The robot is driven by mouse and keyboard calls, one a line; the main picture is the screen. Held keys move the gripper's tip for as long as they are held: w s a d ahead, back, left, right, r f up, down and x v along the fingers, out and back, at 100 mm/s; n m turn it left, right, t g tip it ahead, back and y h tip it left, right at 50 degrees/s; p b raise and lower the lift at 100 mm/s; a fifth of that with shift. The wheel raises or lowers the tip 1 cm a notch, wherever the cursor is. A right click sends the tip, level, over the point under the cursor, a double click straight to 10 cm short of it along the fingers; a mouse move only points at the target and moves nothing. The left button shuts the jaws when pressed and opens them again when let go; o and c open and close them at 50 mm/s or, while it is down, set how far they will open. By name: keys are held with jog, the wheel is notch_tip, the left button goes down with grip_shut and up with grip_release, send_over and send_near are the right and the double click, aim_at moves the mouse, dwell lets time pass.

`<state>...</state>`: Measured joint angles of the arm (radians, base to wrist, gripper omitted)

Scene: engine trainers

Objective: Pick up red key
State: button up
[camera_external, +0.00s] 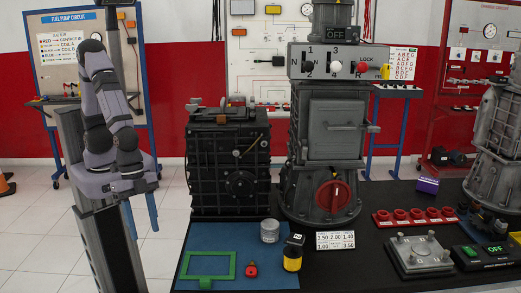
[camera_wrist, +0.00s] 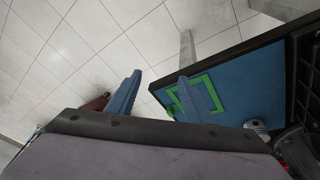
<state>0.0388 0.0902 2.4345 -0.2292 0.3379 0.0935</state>
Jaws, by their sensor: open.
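The red key (camera_external: 251,270) is a small red piece with a dark top. It lies on the blue mat (camera_external: 215,240) at the table's front left, between a green frame and a yellow-and-black bottle. I cannot make it out in the wrist view. My gripper (camera_external: 141,215) is open and empty, with its blue fingers pointing down. It appears left of the table's left edge, apart from the red key. In the wrist view, my gripper (camera_wrist: 160,76) has its fingers spread, and one overlaps the view of the green frame.
The green frame (camera_external: 232,265) lies left of the red key. A grey can (camera_external: 269,231) and the yellow-and-black bottle (camera_external: 293,253) stand near it. A black engine block (camera_external: 228,165) and a tall grey machine (camera_external: 334,130) rise behind. Open floor lies left of the table.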

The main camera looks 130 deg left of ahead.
aim_at(245, 273)
jog(key=w+a+f+n+t+y, duration=0.1)
jog(key=w, duration=0.4)
jog(key=w+a+f+n+t+y, duration=0.1)
jog(key=w+f+t, duration=0.1)
jog(key=w, duration=0.3)
jog(key=w+a+f+t+b, duration=0.1)
jog(key=w+t, duration=0.1)
jog(key=w, duration=0.4)
jog(key=shift+f+n+y, duration=0.4)
jog(key=w+a+y, duration=0.1)
jog(key=w+a+f+n+y, duration=0.1)
jog(key=w+a+t+y, duration=0.1)
jog(key=a, duration=0.1)
jog(key=shift+w+a+f+b, duration=0.1)
jog(key=shift+w+f+b, duration=0.1)
jog(key=shift+f+b, duration=0.2)
jog(key=a+y, duration=0.2)
jog(key=a+f+n+y, duration=0.1)
jog(key=a, duration=0.1)
jog(key=shift+a+f+n+t+y, duration=0.1)
jog(key=shift+a+n+t+y, duration=0.2)
jog(key=shift+y, duration=0.1)
jog(key=shift+s+a+y, duration=0.2)
jog(key=shift+a+y, duration=0.3)
jog(key=shift+a, duration=0.2)
jog(key=shift+p+x, duration=0.9)
jog(key=shift+x, duration=2.7)
jog(key=shift+d+f, duration=0.1)
jog(key=shift+f, duration=0.05)
jog(key=shift+c, duration=0.4)
